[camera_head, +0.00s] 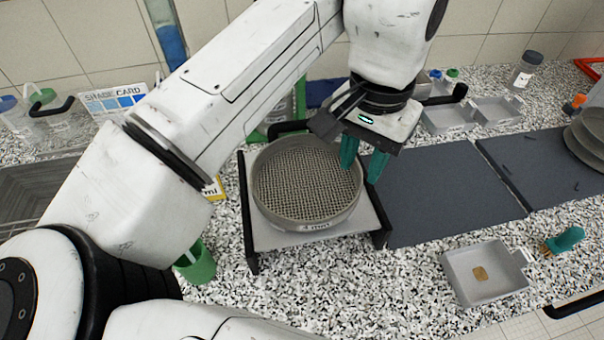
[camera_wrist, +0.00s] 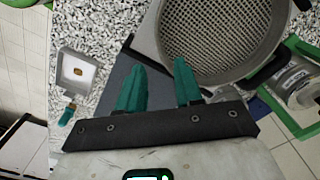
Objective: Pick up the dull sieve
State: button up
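A round, dull grey sieve (camera_head: 300,185) with a woven mesh sits on the shaker plate (camera_head: 312,236) in the head view. A label is on its front wall. It also fills the upper right of the wrist view (camera_wrist: 222,35). My gripper (camera_head: 362,170) is at the sieve's right rim, with teal fingers pointing down. In the wrist view the gripper (camera_wrist: 161,72) has its fingers apart, with nothing seen held between them. The right finger overlaps the sieve's rim there. I cannot tell whether it touches.
Dark mats (camera_head: 440,200) lie right of the shaker. Round grey pans or sieves (camera_head: 590,135) are stacked at the far right. A grey tray (camera_head: 485,273) with a brown piece stands at the lower right, near a teal-handled brush (camera_head: 565,240). A green cup (camera_head: 198,263) stands left of the shaker.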

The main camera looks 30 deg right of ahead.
aim_at(355, 198)
jog(key=shift+s+f+p, duration=0.15)
jog(key=shift+f+p, duration=0.2)
jog(key=shift+f, duration=3.7)
jog(key=shift+c, duration=0.4)
grip_shut()
